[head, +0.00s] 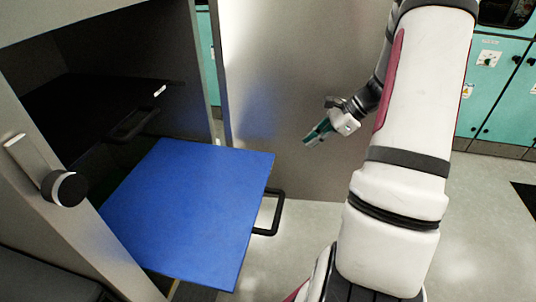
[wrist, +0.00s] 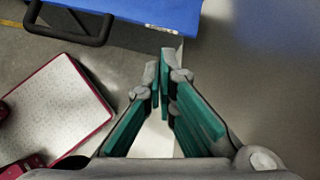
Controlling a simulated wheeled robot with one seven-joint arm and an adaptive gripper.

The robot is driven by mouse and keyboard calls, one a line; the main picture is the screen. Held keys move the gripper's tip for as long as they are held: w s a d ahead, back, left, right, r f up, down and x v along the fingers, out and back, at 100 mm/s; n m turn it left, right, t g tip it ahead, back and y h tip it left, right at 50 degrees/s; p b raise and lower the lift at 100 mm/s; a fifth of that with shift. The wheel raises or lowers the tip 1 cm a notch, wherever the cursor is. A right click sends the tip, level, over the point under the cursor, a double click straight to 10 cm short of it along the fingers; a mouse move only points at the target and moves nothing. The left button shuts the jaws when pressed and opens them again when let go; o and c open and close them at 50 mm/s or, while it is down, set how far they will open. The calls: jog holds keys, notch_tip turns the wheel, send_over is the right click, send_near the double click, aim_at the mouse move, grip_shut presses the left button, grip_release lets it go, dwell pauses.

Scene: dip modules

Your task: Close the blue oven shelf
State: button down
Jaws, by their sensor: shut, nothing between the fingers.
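The blue oven shelf (head: 188,210) is pulled out of the grey oven cabinet, flat and level, with a black loop handle (head: 274,214) on its outer edge. My gripper (head: 315,135) is to the right of the shelf and its handle, apart from both, shut and empty. In the wrist view the shelf (wrist: 150,12) is at the top, with its black handle (wrist: 75,32) at the upper left. My closed teal fingertips (wrist: 160,75) point toward the shelf's edge there without visibly touching it.
A black shelf (head: 95,105) with its own handle (head: 135,125) sits above the blue one inside the cabinet. A dark knob (head: 66,188) is on the cabinet's front frame. A grey panel (head: 300,80) stands behind my gripper. Teal cabinets (head: 507,90) are at the right.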

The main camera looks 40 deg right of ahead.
aim_at(188, 146)
jog(key=d+f+m+t, duration=0.1)
jog(key=d+f+m, duration=0.2)
jog(key=d+f, duration=0.15)
jog(key=w+a+r+p+x, duration=0.1)
jog(key=r+x, duration=0.1)
jog(key=x, duration=1.1)
jog(key=shift+a+p, duration=0.3)
jog(key=shift+a, duration=0.1)
jog(key=shift+w, duration=0.1)
jog(key=w+a+b, duration=0.3)
jog(key=w+a, duration=0.4)
jog(key=w, duration=0.1)
jog(key=w+a+b, duration=0.3)
jog(key=w+a, duration=0.4)
jog(key=w, duration=0.2)
jog(key=w+a+b, duration=0.3)
jog(key=w+a, duration=0.4)
jog(key=w, duration=0.2)
jog(key=shift+w+a+b, duration=0.1)
jog(key=shift+w+b, duration=0.05)
jog(key=shift+b, duration=0.2)
jog(key=shift+w+a+r, duration=0.1)
jog(key=shift+w+a, duration=0.15)
jog(key=shift+w, duration=0.1)
jog(key=shift+a, duration=0.1)
